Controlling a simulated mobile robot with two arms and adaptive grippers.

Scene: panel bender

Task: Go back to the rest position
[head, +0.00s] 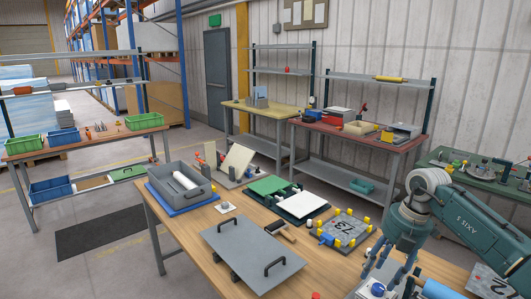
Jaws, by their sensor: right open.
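My right gripper (381,272) hangs from the teal arm at the lower right, over the front right part of the wooden workbench (188,245). Its fingers point down and stand apart, with nothing seen held between them. A small blue-topped part (377,289) lies close to the fingertips; I cannot tell whether they touch it. My left gripper is out of view.
On the bench are a grey panel with two black handles (250,250), a grey bin (181,183), a green and white fixture (287,196) and a plate marked 73 (345,228). A blue cylinder (440,289) lies right of the gripper. Other benches stand behind.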

